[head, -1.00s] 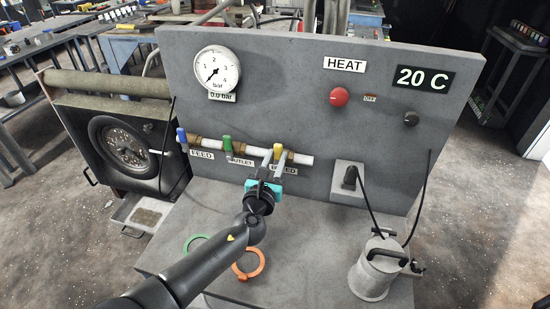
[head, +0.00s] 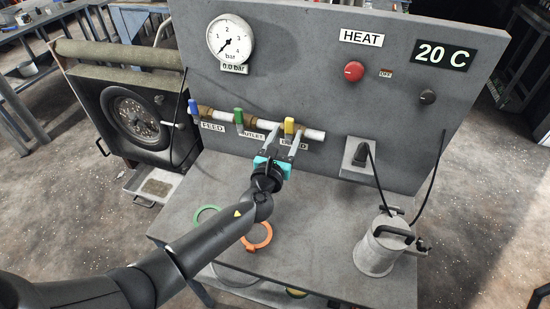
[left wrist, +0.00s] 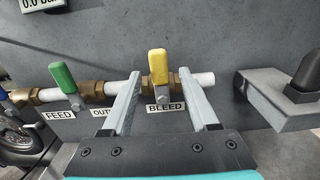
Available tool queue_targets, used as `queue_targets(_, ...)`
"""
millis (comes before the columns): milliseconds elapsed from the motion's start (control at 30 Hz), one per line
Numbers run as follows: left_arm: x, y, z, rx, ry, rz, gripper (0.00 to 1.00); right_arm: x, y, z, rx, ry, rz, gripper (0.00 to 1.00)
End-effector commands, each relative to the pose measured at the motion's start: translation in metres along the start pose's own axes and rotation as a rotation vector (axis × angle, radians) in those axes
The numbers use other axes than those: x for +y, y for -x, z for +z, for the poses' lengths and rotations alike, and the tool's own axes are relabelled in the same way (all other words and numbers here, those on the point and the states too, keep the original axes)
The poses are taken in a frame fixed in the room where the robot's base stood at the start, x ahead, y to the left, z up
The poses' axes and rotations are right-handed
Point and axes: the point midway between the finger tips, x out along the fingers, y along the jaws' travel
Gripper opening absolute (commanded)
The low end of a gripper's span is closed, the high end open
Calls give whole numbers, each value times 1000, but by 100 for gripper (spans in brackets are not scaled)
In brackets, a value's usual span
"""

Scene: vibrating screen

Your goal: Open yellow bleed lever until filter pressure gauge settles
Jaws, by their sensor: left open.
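The yellow bleed lever (head: 289,126) stands upright on the pipe (head: 312,134) above the BLEED label; it also shows in the left wrist view (left wrist: 158,67). My left gripper (head: 286,143) is open in front of it. In the left wrist view its two fingers (left wrist: 159,88) lie to either side of the lever, with visible gaps; I cannot tell how deep the lever is between them. The round pressure gauge (head: 230,39) has its needle at the lower left, and its readout (head: 234,69) shows 0.0 bar. My right gripper is not in view.
The blue feed lever (head: 193,106) and green outlet lever (head: 239,116) stand on the same pipe, to the left. A green ring (head: 206,210), an orange ring (head: 266,239) and a grey pot (head: 378,252) are on the bench. A red heat knob (head: 354,71) is on the panel.

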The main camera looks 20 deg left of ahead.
Motion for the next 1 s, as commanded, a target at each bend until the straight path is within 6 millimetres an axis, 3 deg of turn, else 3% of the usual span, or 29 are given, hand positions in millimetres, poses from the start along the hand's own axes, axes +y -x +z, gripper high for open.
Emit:
queue_targets(600,0,110,-1,3,1,-1,60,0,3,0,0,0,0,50)
queue_targets(800,0,132,-1,1,0,0,60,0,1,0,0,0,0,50)
queue_targets(1000,0,140,0,0,0,-1,60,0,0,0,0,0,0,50)
